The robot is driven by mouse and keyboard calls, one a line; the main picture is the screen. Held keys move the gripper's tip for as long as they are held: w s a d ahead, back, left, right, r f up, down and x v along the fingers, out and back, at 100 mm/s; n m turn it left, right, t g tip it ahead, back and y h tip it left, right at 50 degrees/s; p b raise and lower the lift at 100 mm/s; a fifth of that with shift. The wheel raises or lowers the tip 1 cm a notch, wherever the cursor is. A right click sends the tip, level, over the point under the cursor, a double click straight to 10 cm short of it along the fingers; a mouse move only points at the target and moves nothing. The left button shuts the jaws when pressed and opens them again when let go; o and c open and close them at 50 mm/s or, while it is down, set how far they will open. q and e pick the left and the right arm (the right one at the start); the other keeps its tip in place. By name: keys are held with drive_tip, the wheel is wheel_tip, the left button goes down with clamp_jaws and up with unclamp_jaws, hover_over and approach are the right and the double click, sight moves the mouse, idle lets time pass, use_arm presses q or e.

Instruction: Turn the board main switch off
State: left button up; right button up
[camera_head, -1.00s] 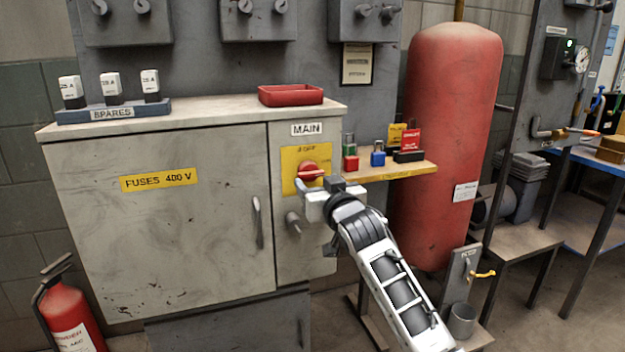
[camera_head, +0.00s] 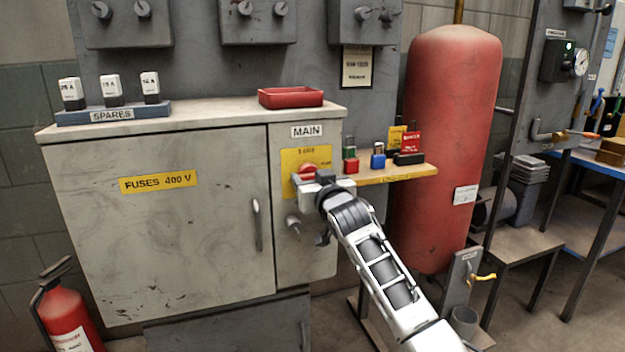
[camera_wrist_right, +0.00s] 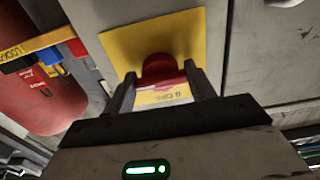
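The main switch is a red rotary knob (camera_head: 307,172) on a yellow plate (camera_head: 318,156) under the MAIN label, on the right part of the grey fuse cabinet. My right gripper (camera_head: 305,186) is at the switch and hides the lower part of the knob. In the right wrist view, the red knob (camera_wrist_right: 162,72) with its bar lies between the two dark fingertips (camera_wrist_right: 160,88), one on each side. The fingers stand apart; I cannot tell whether they touch the bar. A "0 OFF" marking shows on the plate (camera_wrist_right: 120,48). My left gripper is not in view.
A small knob (camera_head: 292,221) sits below the switch. A shelf (camera_head: 395,174) with padlocks and a red tag stands just right of it, close to my right wrist. A red tray (camera_head: 290,97) and spare fuses (camera_head: 112,92) are on the cabinet top.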

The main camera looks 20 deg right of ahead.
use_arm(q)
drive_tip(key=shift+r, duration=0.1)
use_arm(e)
drive_tip(key=shift+r+n+p, duration=0.1)
drive_tip(key=shift+n+p, duration=0.85)
drive_tip(key=shift+n, duration=0.05)
drive_tip(key=n+p, duration=0.1)
drive_tip(key=n, duration=0.1)
drive_tip(key=shift+n+p, duration=0.3)
drive_tip(key=shift+p, duration=0.1)
use_arm(q)
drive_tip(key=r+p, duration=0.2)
drive_tip(key=p, duration=0.1)
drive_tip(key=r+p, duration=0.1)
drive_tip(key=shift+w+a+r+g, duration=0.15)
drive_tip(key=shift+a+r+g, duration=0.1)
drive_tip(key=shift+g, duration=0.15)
use_arm(e)
drive_tip(key=n, duration=1.3)
drive_tip(key=shift+d, duration=0.15)
use_arm(q)
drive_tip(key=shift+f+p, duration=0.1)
drive_tip(key=shift+p, duration=0.2)
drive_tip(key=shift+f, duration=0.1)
use_arm(e)
drive_tip(key=shift+n, duration=0.3)
